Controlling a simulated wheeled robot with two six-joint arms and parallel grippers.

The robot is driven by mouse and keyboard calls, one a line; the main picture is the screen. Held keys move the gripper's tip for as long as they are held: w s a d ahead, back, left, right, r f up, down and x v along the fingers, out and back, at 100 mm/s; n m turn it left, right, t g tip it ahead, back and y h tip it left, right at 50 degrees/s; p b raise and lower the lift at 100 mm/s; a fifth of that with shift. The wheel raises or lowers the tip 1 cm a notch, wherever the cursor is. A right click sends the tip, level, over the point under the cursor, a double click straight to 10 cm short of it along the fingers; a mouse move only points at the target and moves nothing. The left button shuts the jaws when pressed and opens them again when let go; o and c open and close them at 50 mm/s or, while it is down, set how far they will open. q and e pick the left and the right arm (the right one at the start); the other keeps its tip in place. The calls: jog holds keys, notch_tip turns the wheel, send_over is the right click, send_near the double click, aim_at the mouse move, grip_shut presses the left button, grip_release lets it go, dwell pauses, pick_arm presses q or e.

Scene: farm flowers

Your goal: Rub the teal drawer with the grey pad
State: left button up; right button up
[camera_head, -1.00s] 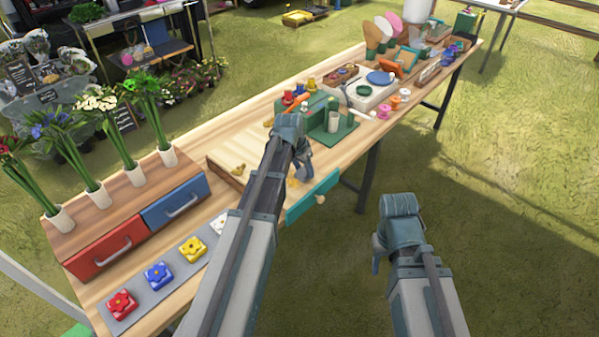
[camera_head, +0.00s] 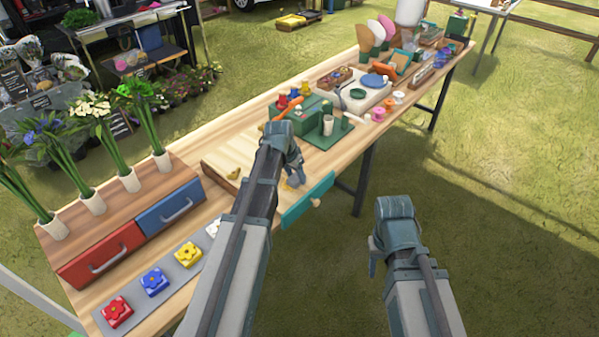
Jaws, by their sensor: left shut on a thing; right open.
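The teal drawer (camera_head: 309,198) sticks out from the near long edge of the wooden table, with a small round pale knob on its front. My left gripper (camera_head: 293,181) is over the table just behind the drawer, pointing down. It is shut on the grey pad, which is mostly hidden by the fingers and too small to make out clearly. I cannot tell whether the pad touches the drawer. My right gripper (camera_head: 374,262) is open and empty, off the table above the grass to the right.
A red drawer (camera_head: 100,254) and a blue drawer (camera_head: 170,207) sit under a wooden top with flower vases at the left. Flower tiles lie in front on a grey strip. A green stand (camera_head: 328,130), a white scale and spools stand farther along the table (camera_head: 200,140).

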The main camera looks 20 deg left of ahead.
aim_at(287, 189)
pick_arm(q)
jog(key=shift+s+a+f, duration=0.1)
jog(key=shift+s+a, duration=0.1)
jog(key=shift+s, duration=0.35)
jog(key=shift+s, duration=0.1)
jog(key=shift+s+a, duration=0.25)
jog(key=shift+s, duration=0.35)
jog(key=shift+s+a, duration=0.3)
jog(key=shift+s, duration=0.3)
jog(key=shift+s+a, duration=0.25)
jog(key=shift+s, duration=0.35)
jog(key=shift+w, duration=0.1)
